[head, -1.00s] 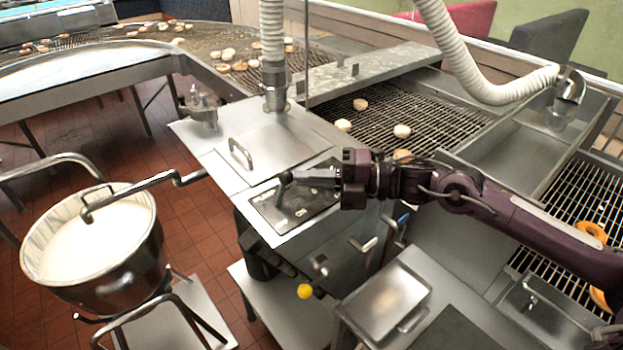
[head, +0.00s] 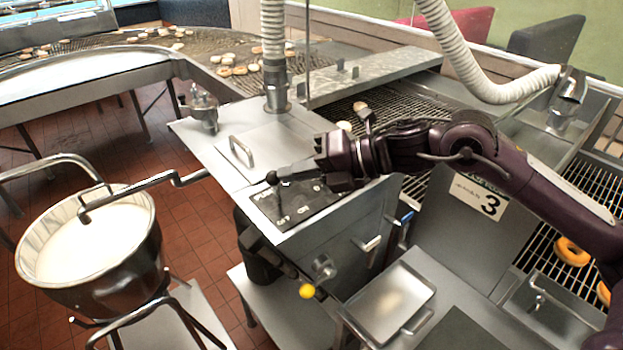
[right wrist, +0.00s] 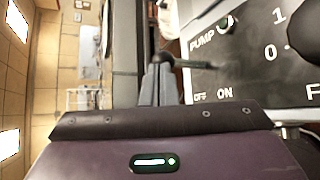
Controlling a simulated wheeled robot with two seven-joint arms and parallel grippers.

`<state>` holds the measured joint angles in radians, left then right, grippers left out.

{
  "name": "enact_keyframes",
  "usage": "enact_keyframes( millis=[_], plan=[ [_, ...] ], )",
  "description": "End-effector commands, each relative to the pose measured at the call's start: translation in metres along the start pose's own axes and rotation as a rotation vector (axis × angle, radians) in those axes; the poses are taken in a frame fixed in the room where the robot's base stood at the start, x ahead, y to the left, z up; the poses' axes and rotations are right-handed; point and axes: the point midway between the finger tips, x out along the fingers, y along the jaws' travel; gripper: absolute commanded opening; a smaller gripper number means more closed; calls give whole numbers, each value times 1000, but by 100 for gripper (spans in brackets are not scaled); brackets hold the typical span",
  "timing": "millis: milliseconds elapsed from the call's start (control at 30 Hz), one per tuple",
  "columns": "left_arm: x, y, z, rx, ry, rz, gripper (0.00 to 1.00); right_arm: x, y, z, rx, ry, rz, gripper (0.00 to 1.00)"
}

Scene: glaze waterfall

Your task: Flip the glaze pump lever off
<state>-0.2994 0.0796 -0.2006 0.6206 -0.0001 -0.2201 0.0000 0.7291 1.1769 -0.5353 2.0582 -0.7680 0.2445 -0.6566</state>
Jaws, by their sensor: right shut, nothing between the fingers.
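The pump lever (head: 277,193) is a short dark stick with a round knob, on the black control panel (head: 318,207) of the steel glaze unit. Its knob is at the left end of my right gripper's fingers. My right gripper (head: 279,177) is shut with nothing between its fingers, its tips at the knob; I cannot tell whether they touch. In the right wrist view the shut fingertips (right wrist: 160,62) are beside the dark lever (right wrist: 205,64). The panel (right wrist: 258,70) there shows white PUMP, OFF and ON lettering.
A steel bowl of white glaze (head: 92,240) stands at the left on a stand. A lid with a handle (head: 262,152) lies behind the panel. A yellow knob (head: 307,291) sits below the unit's front. A steel tray (head: 390,305) lies in front, and a conveyor grid is behind my arm.

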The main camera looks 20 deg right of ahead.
Motion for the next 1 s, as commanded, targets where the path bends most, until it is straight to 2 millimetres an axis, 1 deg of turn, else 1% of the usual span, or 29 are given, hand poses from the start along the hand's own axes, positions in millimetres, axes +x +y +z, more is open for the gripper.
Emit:
enact_keyframes(
  millis=[100, 167, 367, 700, 1000],
  plan=[
    [7, 0, 1, 0, 0, 0, 0, 5, 1, -5, 5, 3, 3, 0],
    [4, 0, 1, 0, -1, 0, 0, 3, 2, -4, 8, 2, 1, 0],
    [4, 0, 1, 0, -1, 0, 0, 3, 2, -3, 9, 2, 2, 0],
    [-6, 0, 0, 0, -1, 0, 0, -2, 15, 2, 9, 1, 4, 0],
    [-6, 0, 0, -1, -1, -1, 0, -3, 16, 3, 10, 1, 4, 0]
  ],
)
